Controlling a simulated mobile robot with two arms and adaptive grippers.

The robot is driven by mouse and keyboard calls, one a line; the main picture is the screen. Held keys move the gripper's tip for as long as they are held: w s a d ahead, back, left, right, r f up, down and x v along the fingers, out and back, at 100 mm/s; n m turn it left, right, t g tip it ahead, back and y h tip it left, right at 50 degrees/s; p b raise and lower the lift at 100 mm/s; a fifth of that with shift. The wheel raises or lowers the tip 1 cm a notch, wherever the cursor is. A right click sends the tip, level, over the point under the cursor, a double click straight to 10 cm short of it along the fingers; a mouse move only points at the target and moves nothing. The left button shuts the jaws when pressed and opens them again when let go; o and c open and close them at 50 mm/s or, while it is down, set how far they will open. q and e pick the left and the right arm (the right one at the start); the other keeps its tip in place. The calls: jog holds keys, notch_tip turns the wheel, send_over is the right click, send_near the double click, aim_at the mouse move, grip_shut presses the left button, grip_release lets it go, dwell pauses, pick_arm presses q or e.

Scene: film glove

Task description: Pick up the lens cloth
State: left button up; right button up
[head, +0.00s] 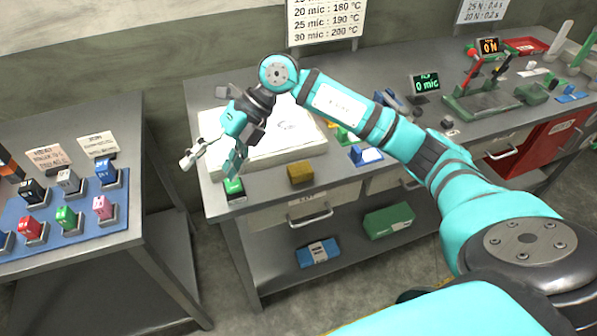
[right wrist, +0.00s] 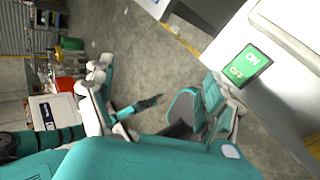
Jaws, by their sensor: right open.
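I cannot clearly make out a lens cloth. A small white-and-blue item (head: 365,155) lies on the grey bench, right of the white machine, but it is too small to name surely. My right gripper (head: 210,160) is open and appears empty in the head view, in front of the machine's left corner and near the bench's left end. My left gripper is not in the head view. The right wrist view shows mostly floor and my own teal parts.
The grey bench (head: 270,205) carries a white machine (head: 285,150), a brown block (head: 300,172) and a small display (head: 425,84). A left table holds a blue mat (head: 75,222) with several coloured blocks. A green ON/OFF switch (right wrist: 245,65) shows in the right wrist view. Floor shows between tables.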

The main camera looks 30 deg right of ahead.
jog(key=w+d+m+h, duration=0.2)
jog(key=d+h, duration=0.4)
jog(key=d, duration=0.7)
notch_tip(320, 180, up, 3)
jog(key=m+h, duration=0.1)
jog(key=h, duration=0.2)
send_over(300, 168)
jog(key=shift+g, duration=0.4)
notch_tip(300, 168, down, 11)
jog(key=p, duration=0.3)
jog(key=shift+d+r, duration=0.15)
jog(key=shift+r, duration=0.05)
jog(key=shift+f, duration=0.6)
notch_tip(300, 168, down, 4)
jog(key=shift+f+p, duration=0.1)
jog(key=shift+p, duration=1.15)
jog(key=shift+f, duration=0.55)
jog(key=c, duration=1.1)
jog(key=shift+r, duration=0.2)
